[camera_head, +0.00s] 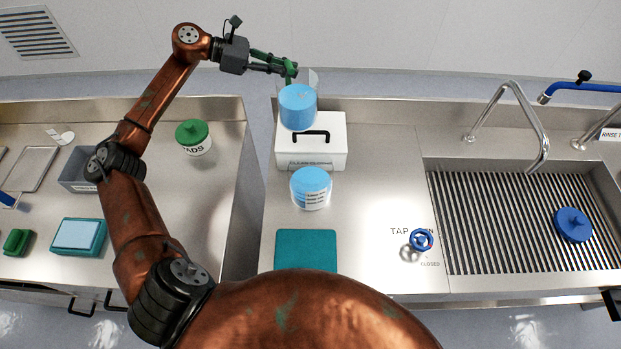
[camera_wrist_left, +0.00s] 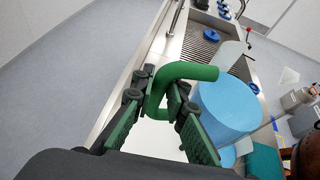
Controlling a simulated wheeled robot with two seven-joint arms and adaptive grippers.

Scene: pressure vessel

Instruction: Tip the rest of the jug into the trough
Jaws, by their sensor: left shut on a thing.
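My left gripper (camera_head: 288,70) is shut on the green handle of the jug (camera_head: 298,108). The jug is clear-walled with blue contents and is held up over the white box at the back of the middle counter. In the left wrist view the fingers (camera_wrist_left: 165,108) close around the green handle (camera_wrist_left: 185,72), and the blue jug body (camera_wrist_left: 228,105) is beside them. The trough appears to be the steel basin (camera_head: 480,218) with a ribbed floor at the right. The jug is well left of it. My right gripper is not in view.
A white box (camera_head: 325,155) with a black handle stands below the jug. A blue-topped labelled container (camera_head: 311,190) and teal mat (camera_head: 306,252) are nearer. A blue tap wheel (camera_head: 421,240) is left of the basin. A curved faucet (camera_head: 520,110) arches over the basin; a blue plug (camera_head: 573,225) lies inside.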

